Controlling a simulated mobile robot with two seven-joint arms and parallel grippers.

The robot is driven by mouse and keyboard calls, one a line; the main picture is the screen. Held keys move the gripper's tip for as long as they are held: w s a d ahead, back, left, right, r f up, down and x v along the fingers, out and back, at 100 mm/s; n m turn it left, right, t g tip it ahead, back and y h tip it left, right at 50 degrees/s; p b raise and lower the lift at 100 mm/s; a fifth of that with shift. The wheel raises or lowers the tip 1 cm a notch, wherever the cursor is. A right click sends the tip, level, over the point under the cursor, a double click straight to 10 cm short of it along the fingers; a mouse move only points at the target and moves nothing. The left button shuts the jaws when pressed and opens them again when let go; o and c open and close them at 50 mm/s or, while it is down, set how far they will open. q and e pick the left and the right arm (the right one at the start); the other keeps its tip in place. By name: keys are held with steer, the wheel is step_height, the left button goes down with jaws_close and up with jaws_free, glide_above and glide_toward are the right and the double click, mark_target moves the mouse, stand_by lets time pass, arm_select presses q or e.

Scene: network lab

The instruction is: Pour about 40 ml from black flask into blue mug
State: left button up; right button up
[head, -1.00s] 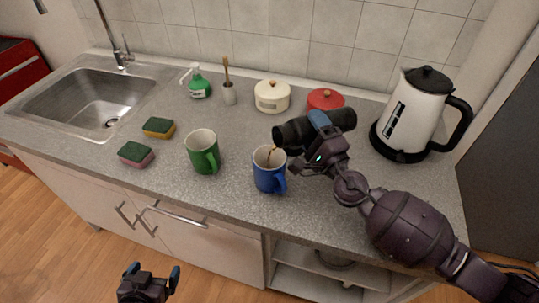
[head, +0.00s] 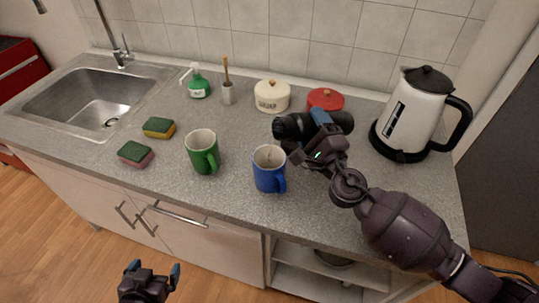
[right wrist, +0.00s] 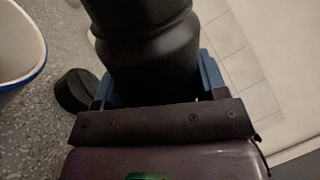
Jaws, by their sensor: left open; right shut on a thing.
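The black flask (head: 293,127) is held by my right gripper (head: 322,130), its mouth end pointing left, nearly level, above and behind the blue mug's rim. In the right wrist view the flask (right wrist: 145,45) sits between the blue-padded fingers. The blue mug (head: 268,178) stands upright on the counter, handle to the right. Part of it, with a pale inside, shows in the right wrist view (right wrist: 38,70). No stream is clearly visible, and the mug's liquid level cannot be told. My left gripper (head: 153,270) is open and empty in front of the counter.
A green mug (head: 202,157) stands left of the blue mug. Behind are a cream pot (head: 272,97), a red pot (head: 326,99) and a kettle (head: 411,115). Two sponges (head: 137,154) lie left. A black round piece (right wrist: 77,90) lies near the flask.

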steer(key=m, duration=0.1)
steer(key=r+m+p, duration=0.1)
steer(key=m+h, duration=0.1)
steer(key=shift+s+a+r, duration=0.15)
steer(key=shift+s+a, duration=0.05)
steer(key=shift+a, duration=0.05)
steer(key=shift+m+p, duration=0.4)
steer(key=shift+m, duration=0.1)
steer(key=shift+s+a+r+m+h+p, duration=0.2)
steer(key=shift+a+m+h+p, duration=0.1)
steer(key=shift+m+h+p, duration=0.15)
arm_select(q)
steer(key=r, duration=0.3)
steer(key=shift+s+a+r, duration=0.1)
steer(key=shift+s+r, duration=0.1)
steer(key=shift+s, duration=0.05)
steer(key=shift+w, duration=0.1)
arm_select(e)
steer(key=shift+w+f, duration=0.1)
arm_select(q)
steer(key=shift+r, duration=0.25)
arm_select(e)
steer(key=shift+m, duration=0.25)
